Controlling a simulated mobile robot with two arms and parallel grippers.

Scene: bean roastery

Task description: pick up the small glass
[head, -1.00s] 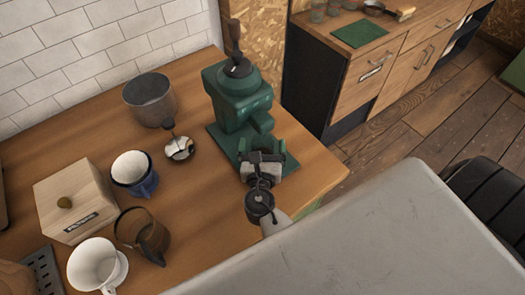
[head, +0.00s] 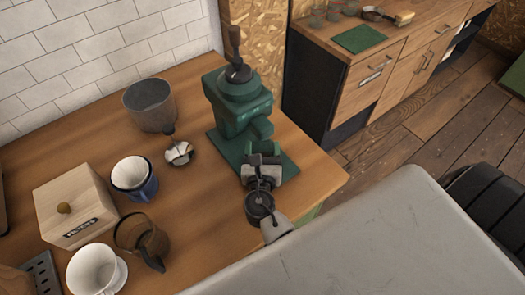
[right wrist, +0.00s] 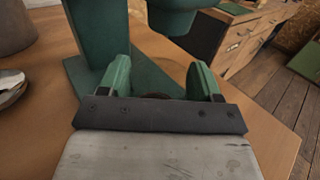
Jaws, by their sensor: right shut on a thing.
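My right gripper (head: 264,152) is at the front of the green grinder's base, low over the wooden counter. In the right wrist view its two green fingers (right wrist: 158,80) stand on either side of a small dark, rounded edge. That edge seems to be the small glass (right wrist: 156,96), and the gripper is shut on it. Most of the glass is hidden by the gripper body, and I cannot tell whether it is lifted. My left gripper is not in view.
The green grinder (head: 238,105) stands right behind the gripper. To the left are a metal pot (head: 150,105), a blue-and-white cup (head: 136,180), a brown glass mug (head: 130,234), a white dripper (head: 92,270) and a wooden box (head: 75,205). Another counter (head: 385,60) stands at back right.

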